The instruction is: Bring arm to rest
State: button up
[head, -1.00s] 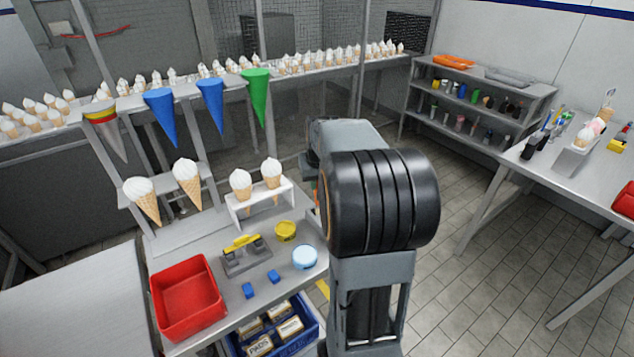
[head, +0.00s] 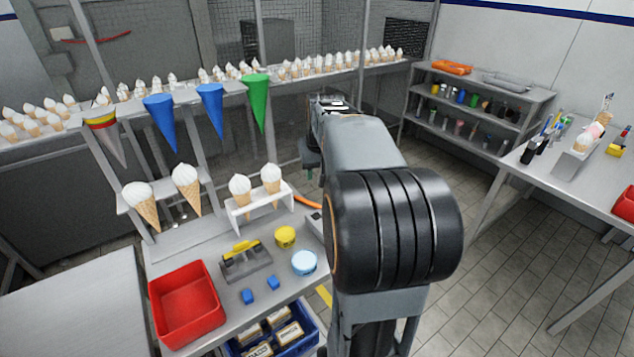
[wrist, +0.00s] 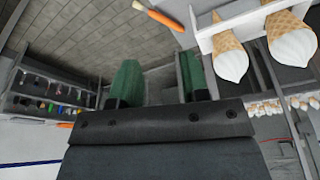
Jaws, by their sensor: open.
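My gripper (wrist: 158,84) shows in the wrist view with two green-padded fingers standing apart and nothing between them. In the head view my arm rises on the right of the workbench, and its joint hides most of the hand. Two ice cream cones (head: 240,187) (head: 271,179) stand in a white holder (head: 262,209). In the wrist view the holder (wrist: 231,31) and its cones (wrist: 231,56) (wrist: 289,40) appear upside down, to the right of my fingers and apart from them.
The workbench holds a red tray (head: 213,322), a yellow tub (head: 285,237), a light blue tub (head: 304,260) and two blue blocks. Two more cones stand left of the holder. Hanging blue cones (head: 161,122) and a green cone (head: 257,103) are behind. Tiled floor is open at right.

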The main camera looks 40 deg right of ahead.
jog(key=shift+v, duration=2.45)
